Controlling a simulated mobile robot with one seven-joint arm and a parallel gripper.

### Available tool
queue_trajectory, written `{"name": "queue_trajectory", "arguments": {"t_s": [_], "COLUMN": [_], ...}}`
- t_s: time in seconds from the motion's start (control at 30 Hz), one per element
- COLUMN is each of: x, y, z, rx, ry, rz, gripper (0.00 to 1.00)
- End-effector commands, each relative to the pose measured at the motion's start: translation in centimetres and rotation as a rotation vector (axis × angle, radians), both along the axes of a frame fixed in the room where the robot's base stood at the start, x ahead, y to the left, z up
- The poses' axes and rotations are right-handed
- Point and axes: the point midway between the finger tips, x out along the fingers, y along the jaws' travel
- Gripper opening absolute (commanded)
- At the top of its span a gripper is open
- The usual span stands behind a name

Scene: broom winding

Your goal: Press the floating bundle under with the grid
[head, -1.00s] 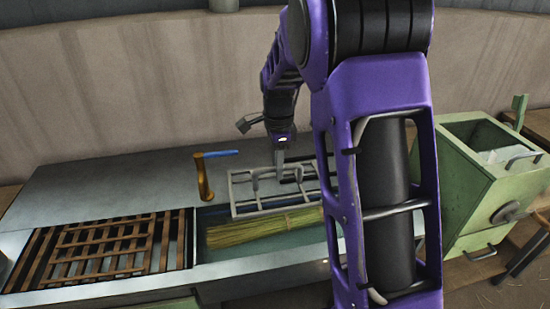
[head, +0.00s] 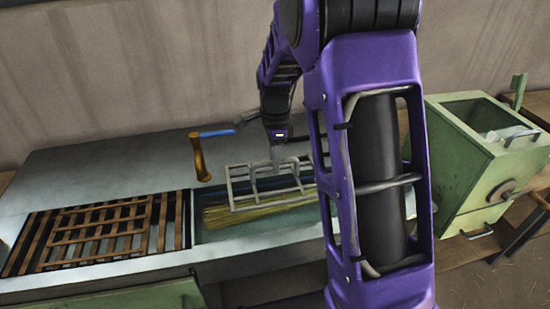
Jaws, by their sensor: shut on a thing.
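My gripper (head: 277,158) is shut on the handle of a grey metal grid (head: 272,201) over the right-hand water basin (head: 212,236). The yellow-green straw bundle (head: 214,214) lies lengthwise in the basin, directly below the grid. Its left end sticks out past the grid, and its straw shows between and in front of the bars. The grid looks very close to the bundle or touching it; I cannot tell which. The bundle's right end is partly hidden by the grid and my arm.
A brown slatted wooden rack (head: 100,233) covers the left basin. A green bin (head: 465,160) is at the right, beyond my arm. The grey counter (head: 95,175) behind the rack is bare.

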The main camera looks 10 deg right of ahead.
Motion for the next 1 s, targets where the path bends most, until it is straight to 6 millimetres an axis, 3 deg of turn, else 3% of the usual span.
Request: {"name": "queue_trajectory", "arguments": {"t_s": [1.0], "x": [0.1], "y": [0.0], "z": [-6.7], "rx": [0.000], "ry": [-0.003], "rz": [0.000], "gripper": [0.00]}}
